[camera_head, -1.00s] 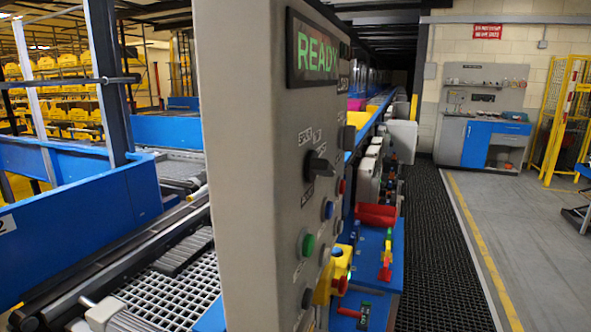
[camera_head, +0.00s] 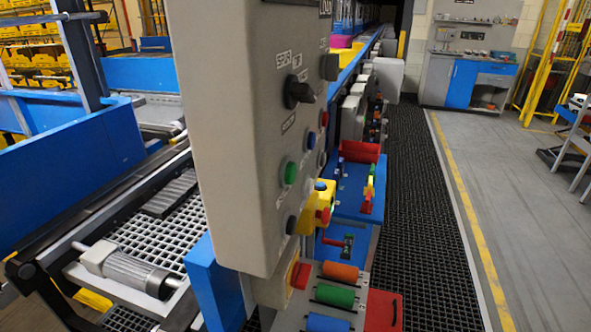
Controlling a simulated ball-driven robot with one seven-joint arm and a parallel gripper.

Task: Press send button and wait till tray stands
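A tall grey control panel (camera_head: 225,150) stands close in front of me, seen at a slant. Its face carries a black rotary knob (camera_head: 299,92), a green button (camera_head: 290,174), a blue button (camera_head: 311,140), a red button (camera_head: 325,118) and a dark button (camera_head: 291,224). The labels are too slanted and small to tell which button is the send button. The display lies above the picture. Yellow and magenta tray-like things (camera_head: 337,56) show on the line behind the panel; I cannot tell which is the task's tray. My gripper is not in view.
A yellow box with a red knob (camera_head: 318,206) juts out at the panel's right edge. Orange, green and blue rollers (camera_head: 335,297) lie below it. A grid conveyor bed (camera_head: 150,232) runs left. Black floor matting (camera_head: 420,210) and open grey floor (camera_head: 510,200) lie right.

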